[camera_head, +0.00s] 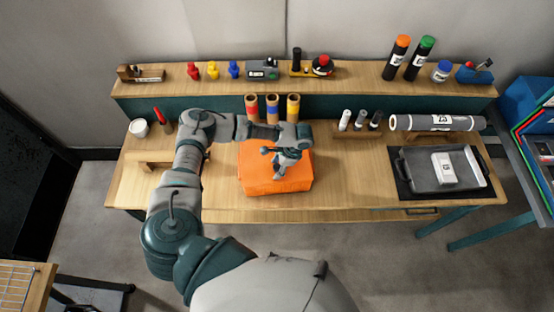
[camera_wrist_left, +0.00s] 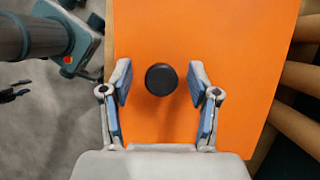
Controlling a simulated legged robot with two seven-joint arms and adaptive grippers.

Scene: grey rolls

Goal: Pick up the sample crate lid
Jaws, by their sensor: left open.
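The sample crate is an orange box (camera_head: 275,178) on the middle of the wooden bench, near its front edge. Its flat orange top, the lid (camera_wrist_left: 235,60), fills much of the left wrist view. A round black knob (camera_wrist_left: 161,79) stands on the lid. My left gripper (camera_wrist_left: 158,80) is open above the lid, with one finger on each side of the knob in the wrist view. The fingers appear apart from the knob; the height gap is hard to judge. In the head view my left gripper (camera_head: 282,160) partly covers the crate top. My right gripper is not in view.
Three cardboard rolls (camera_head: 272,108) stand close behind the crate. A wooden stand (camera_head: 150,160) is to the left. A holder with small tubes (camera_head: 358,130), a grey roll (camera_head: 435,122) and a dark tray (camera_head: 410,178) are to the right. A raised shelf (camera_head: 210,88) runs behind.

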